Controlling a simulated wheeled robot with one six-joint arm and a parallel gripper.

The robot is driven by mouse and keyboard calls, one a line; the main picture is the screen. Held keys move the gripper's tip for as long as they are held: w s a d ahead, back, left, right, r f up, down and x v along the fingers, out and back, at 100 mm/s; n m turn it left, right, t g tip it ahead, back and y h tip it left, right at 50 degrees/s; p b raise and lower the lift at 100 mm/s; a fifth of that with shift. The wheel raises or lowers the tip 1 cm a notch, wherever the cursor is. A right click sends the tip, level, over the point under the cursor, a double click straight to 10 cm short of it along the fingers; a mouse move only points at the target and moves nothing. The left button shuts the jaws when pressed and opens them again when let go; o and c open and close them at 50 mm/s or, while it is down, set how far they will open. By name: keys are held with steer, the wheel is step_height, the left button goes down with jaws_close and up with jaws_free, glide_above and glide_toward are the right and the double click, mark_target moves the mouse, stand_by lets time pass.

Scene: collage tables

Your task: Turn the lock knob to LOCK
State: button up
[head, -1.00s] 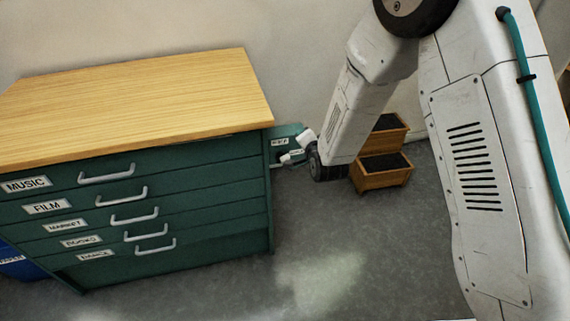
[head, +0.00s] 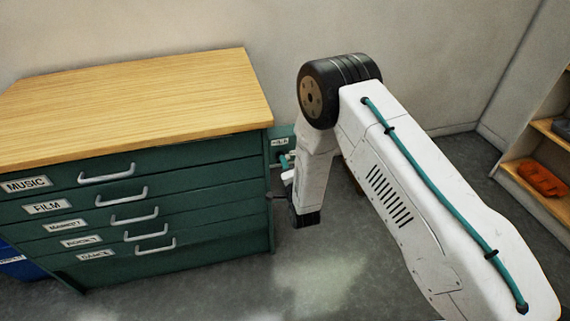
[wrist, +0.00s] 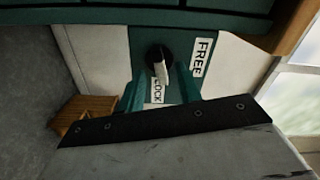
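The lock knob (wrist: 158,57) is a dark round disc with a pale lever, on a green panel (wrist: 143,38) in the wrist view. The lever lies toward the LOCK label (wrist: 157,90); how far it points at it is hard to tell. The FREE label (wrist: 201,57) is right of the knob. My gripper (wrist: 161,76) is open, with a green finger on each side of the lever; contact cannot be made out. In the head view my gripper (head: 287,168) is beside the cabinet's right side, and my arm and the gripper hide the knob.
The green drawer cabinet (head: 205,186) with a wooden top (head: 140,95) stands close left of my gripper. A wooden step box (wrist: 82,115) is on the floor nearby. A shelf with an orange item (head: 541,179) is at far right. Grey floor is open in front.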

steer(key=shift+x, duration=0.8)
jaws_close()
steer(key=shift+m, duration=1.7)
steer(key=shift+f, duration=0.1)
jaws_free()
steer(key=v, duration=0.8)
